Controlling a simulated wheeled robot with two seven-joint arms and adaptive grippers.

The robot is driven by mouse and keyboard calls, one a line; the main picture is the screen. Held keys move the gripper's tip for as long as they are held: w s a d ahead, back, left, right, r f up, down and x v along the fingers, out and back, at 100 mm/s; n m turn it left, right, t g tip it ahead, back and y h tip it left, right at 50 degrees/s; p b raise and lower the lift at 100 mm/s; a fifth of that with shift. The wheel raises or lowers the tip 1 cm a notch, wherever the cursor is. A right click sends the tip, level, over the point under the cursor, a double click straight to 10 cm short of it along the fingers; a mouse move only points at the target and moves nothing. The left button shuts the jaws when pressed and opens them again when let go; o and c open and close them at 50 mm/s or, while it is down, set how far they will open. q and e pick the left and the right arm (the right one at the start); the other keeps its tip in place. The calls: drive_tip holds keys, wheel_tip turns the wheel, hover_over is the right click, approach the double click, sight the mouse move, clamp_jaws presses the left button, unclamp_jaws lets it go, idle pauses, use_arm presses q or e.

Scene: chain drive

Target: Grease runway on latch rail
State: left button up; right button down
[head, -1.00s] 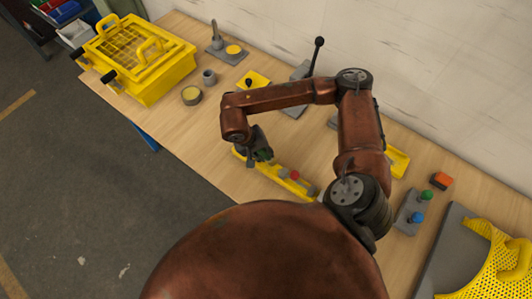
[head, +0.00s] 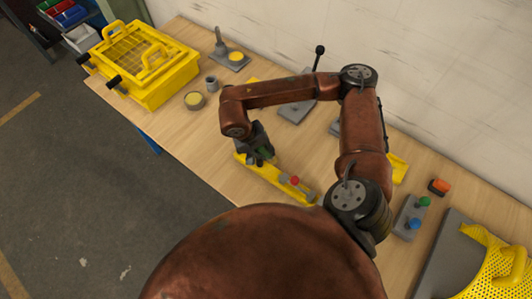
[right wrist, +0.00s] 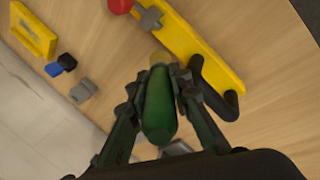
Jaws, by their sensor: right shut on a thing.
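The latch rail (head: 272,179) is a long yellow bar on the bench's front side, with a red knob (head: 295,181) and grey fittings toward its right end. It crosses the top of the right wrist view (right wrist: 205,45), with a black hooked handle (right wrist: 222,100) at its near end. My right gripper (head: 259,161) is over the rail's left end. In the right wrist view it is shut on a green-handled tool (right wrist: 159,110). The tool's tan tip (right wrist: 160,61) points toward the rail; whether it touches is unclear. My left gripper is out of view.
A small round tub with yellow contents (head: 195,100) and a grey cup (head: 211,83) stand left of my arm. A yellow basket (head: 150,90) is at the far left. A grey block with green and blue knobs (head: 409,219) and a perforated yellow guard (head: 500,265) are at right.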

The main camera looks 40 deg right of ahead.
drive_tip(key=shift+r+p, duration=0.35)
drive_tip(key=shift+r, duration=1.15)
